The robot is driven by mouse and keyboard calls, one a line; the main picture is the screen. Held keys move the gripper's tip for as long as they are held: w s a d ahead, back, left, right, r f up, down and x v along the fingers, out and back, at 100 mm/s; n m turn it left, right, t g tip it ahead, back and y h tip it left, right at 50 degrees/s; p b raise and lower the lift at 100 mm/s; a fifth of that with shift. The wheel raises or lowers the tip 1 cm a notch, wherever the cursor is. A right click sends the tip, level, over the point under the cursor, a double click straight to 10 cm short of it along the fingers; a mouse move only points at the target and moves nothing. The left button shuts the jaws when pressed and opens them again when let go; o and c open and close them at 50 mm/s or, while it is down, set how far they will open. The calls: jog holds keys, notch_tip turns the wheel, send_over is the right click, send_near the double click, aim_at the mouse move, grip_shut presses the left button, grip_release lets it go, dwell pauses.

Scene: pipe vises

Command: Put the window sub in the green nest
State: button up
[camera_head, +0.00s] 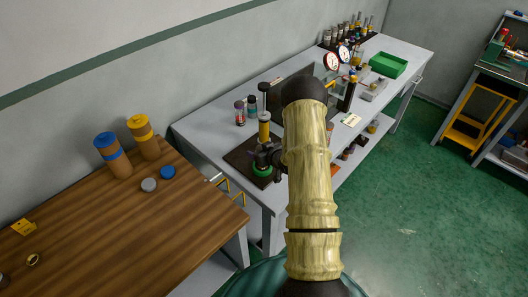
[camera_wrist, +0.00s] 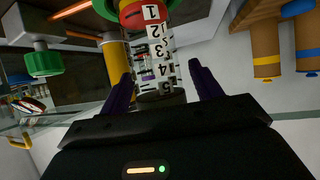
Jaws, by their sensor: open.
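In the wrist view, which is upside down, my gripper (camera_wrist: 161,86) is open, its dark purple fingers on either side of a numbered white cylinder (camera_wrist: 156,45).
A green tray (camera_head: 388,64) stands at the far end of the grey bench (camera_head: 205,125), near gauges and several small bottles. A wooden table (camera_head: 110,225) at the left carries two brown cylinders, blue-banded (camera_head: 112,155) and yellow-banded (camera_head: 143,137). A green knob (camera_wrist: 45,60) shows beside my fingers.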

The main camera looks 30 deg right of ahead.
jog(key=b+v, duration=0.3)
jog(key=v, duration=0.9)
jog(key=shift+w+r, duration=0.1)
jog(key=shift+r, duration=0.05)
jog(key=s+a+r+g, duration=0.4)
jog(key=s+a+r, duration=0.2)
jog(key=s+a, duration=0.3)
jog(key=s+a+r+m+g+h, duration=0.1)
jog(key=s+a+r+g, duration=0.4)
jog(key=s+a, duration=0.3)
jog(key=shift+s+a+r+g, duration=0.35)
jog(key=shift+a+r, duration=0.15)
jog(key=shift+a, duration=0.4)
jog(key=shift+w, duration=0.1)
